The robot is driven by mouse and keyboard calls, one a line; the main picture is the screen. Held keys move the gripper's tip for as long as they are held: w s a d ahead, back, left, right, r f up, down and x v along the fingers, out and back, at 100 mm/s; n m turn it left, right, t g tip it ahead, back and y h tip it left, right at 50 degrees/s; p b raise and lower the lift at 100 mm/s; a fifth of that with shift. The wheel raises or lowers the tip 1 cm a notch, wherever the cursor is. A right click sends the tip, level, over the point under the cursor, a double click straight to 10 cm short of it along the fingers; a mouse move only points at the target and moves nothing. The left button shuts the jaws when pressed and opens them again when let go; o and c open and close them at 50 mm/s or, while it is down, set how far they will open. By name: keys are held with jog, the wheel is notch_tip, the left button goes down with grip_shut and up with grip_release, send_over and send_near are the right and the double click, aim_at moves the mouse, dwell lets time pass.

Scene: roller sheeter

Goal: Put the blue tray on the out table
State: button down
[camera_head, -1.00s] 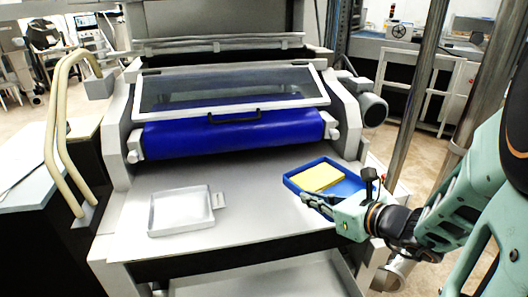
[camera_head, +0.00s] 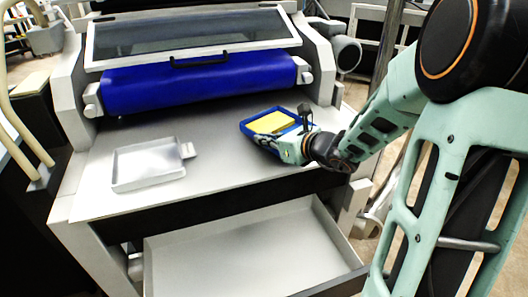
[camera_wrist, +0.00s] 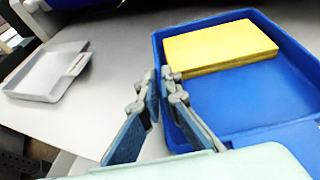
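The blue tray (camera_head: 247,128) is at the right of the machine's grey bed, below the blue roller, with a yellow block (camera_head: 270,122) in it. It also shows in the wrist view (camera_wrist: 225,104), with the yellow block (camera_wrist: 220,47) at its far end. My gripper (camera_head: 268,141) is at the tray's near left side. In the wrist view, my gripper's fingertips (camera_wrist: 161,75) are close together with the tray's left wall between them, one finger outside and one inside. I cannot tell which surface is the out table.
A shallow grey tray (camera_head: 150,165) lies left on the machine bed (camera_head: 210,165). The bed between the trays is clear. The blue roller (camera_head: 195,82) and a framed clear guard (camera_head: 190,40) stand behind. An empty grey bin (camera_head: 240,250) is below the bed's front edge.

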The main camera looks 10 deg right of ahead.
aim_at(267, 149)
jog(key=shift+f+b, duration=0.8)
jog(key=shift+f, duration=0.6)
jog(key=shift+f, duration=0.15)
jog(key=c, duration=2.2)
grip_release()
jog(key=shift+o, duration=0.2)
jog(key=p+v, duration=0.2)
jog(key=v, duration=1)
